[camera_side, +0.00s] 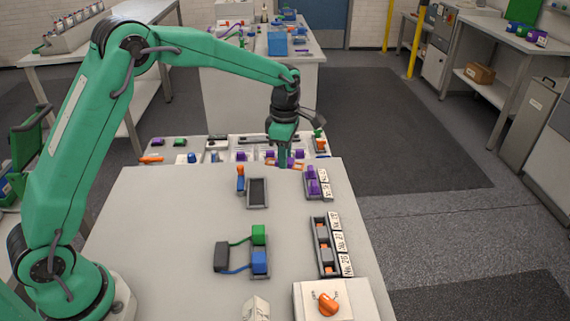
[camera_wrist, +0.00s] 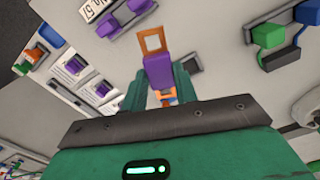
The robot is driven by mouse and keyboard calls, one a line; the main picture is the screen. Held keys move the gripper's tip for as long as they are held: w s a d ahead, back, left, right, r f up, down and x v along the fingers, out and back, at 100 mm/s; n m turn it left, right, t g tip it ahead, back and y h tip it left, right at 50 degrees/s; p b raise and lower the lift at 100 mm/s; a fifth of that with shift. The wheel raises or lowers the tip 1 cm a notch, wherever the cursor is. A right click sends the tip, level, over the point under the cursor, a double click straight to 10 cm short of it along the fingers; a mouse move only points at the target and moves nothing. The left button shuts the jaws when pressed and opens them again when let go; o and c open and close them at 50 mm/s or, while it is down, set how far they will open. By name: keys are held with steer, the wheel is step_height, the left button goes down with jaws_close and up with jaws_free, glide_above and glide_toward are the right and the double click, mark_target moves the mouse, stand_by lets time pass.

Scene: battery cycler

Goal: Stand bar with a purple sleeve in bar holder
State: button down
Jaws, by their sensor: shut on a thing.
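My gripper (camera_side: 284,163) is in the side view, pointing down at the far edge of the grey work table. In the wrist view its green fingers (camera_wrist: 160,92) are shut on a bar with a purple sleeve (camera_wrist: 158,72). An open orange square frame shows at one end of the bar, with more orange below the sleeve. In the side view the bar is mostly hidden by the fingers. A dark grey open tray (camera_side: 257,193) lies on the table in front of my gripper, apart from it. I cannot tell for sure which fixture is the bar holder.
A rack with purple pieces (camera_side: 313,183) and labels stands right of the tray. A longer dark rack (camera_side: 322,247) with orange pieces is nearer. Green (camera_side: 259,234) and blue (camera_side: 260,262) blocks are wired to a dark block (camera_side: 221,256). An orange knob (camera_side: 327,303) is at the front.

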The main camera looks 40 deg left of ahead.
mark_target(268, 161)
steer(key=a+m, duration=0.1)
steer(key=m, duration=0.1)
steer(key=s+a+f+m, duration=0.1)
steer(key=m, duration=0.1)
steer(key=shift+s, duration=0.15)
steer(key=m, duration=0.1)
steer(key=s+a+m, duration=0.1)
steer(key=f+m, duration=0.1)
steer(key=m, duration=0.1)
steer(key=shift+s+a, duration=0.15)
steer(key=shift+a, duration=0.15)
steer(key=m, duration=0.2)
steer(key=s+a+f+m, duration=0.1)
steer(key=m, duration=0.1)
steer(key=s+a+m, duration=0.1)
steer(key=m, duration=0.1)
steer(key=shift+s+a+f, duration=0.15)
steer(key=shift+a, duration=0.05)
steer(key=shift+f, duration=0.25)
steer(key=shift+f, duration=2.85)
steer(key=shift+f, duration=0.5)
